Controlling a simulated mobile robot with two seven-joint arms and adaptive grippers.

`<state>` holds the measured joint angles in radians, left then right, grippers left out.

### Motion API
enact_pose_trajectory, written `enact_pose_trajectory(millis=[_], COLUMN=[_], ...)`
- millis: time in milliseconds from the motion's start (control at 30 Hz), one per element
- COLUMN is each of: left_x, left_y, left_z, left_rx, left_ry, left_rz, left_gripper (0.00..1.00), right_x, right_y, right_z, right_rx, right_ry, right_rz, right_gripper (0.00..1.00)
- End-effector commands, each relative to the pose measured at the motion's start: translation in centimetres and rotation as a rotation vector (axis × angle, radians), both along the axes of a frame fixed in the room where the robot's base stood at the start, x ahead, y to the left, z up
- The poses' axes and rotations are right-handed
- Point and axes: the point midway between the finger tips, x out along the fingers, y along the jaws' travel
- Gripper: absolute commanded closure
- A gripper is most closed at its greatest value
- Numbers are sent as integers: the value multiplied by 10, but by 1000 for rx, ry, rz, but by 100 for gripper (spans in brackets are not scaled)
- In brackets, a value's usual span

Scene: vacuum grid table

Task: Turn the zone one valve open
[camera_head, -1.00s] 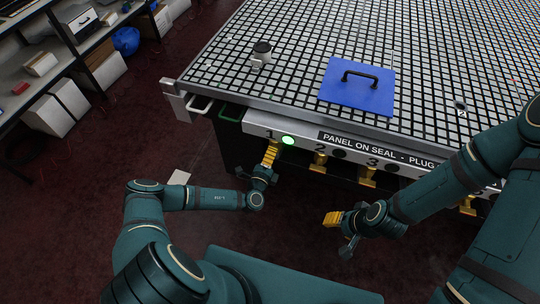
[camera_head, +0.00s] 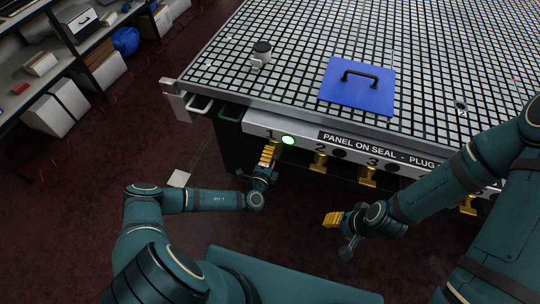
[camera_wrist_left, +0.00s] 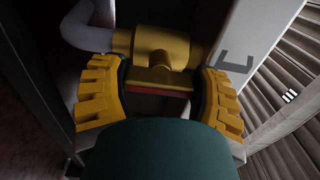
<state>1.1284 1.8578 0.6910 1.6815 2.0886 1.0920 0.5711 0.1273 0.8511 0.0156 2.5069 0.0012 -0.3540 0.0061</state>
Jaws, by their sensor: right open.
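The zone one valve (camera_wrist_left: 160,48) is a yellow fitting with a flat yellow lever that has a red lower edge, in the left wrist view. In the head view it is under the label 1 on the table's front panel, mostly hidden by my left gripper (camera_head: 268,153). In the left wrist view, the yellow, black-padded fingers of my left gripper (camera_wrist_left: 163,88) are on either side of the lever, very close to its ends. I cannot tell whether both pads press on it. My right gripper (camera_head: 332,219) is open and empty, in front of and below the panel.
A green light (camera_head: 288,140) is lit beside label 1. More yellow valves line the panel, including one under label 2 (camera_head: 319,160). A blue plate with a black handle (camera_head: 357,88) and a small grey-and-black device (camera_head: 261,54) sit on the grid table (camera_head: 300,40). Shelves stand at left.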

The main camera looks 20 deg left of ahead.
Motion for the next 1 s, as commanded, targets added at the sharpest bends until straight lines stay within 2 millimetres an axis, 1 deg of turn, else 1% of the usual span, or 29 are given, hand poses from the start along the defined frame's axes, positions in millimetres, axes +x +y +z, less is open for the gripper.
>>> enact_pose_trajectory(millis=[33, 67, 100, 367, 467, 567, 633, 900, 1000], left_x=[0, 0, 0, 0, -4, -14, -26, -81, -97], left_y=[0, 0, 0, 0, 0, 1, 2, 3, 4], left_z=[0, 0, 0, 0, 0, -1, 0, 0, 0], left_rx=[0, 0, 0, 1, 1, 2, 0, 0, -1], left_ry=[1, 1, 1, 0, 0, 1, 2, 2, 2], left_rz=[-1, -1, -1, 0, 0, 0, 1, 1, 0], left_gripper=[16, 5, 1, 1, 1, 1, 1, 1, 1], right_x=[0, 0, 0, 0, 0, 0, 0, 0, 0], right_y=[0, 0, 0, 0, 0, 0, 0, 0, 0], right_z=[0, 0, 0, 0, 0, 0, 0, 0, 0], right_rx=[0, 0, 0, 0, 0, 0, 0, 0, 0], right_ry=[0, 0, 0, 0, 0, 0, 0, 0, 0], right_rz=[0, 0, 0, 0, 0, 0, 0, 0, 0], right_gripper=[53, 53, 53, 53, 53, 53, 53, 53, 53])
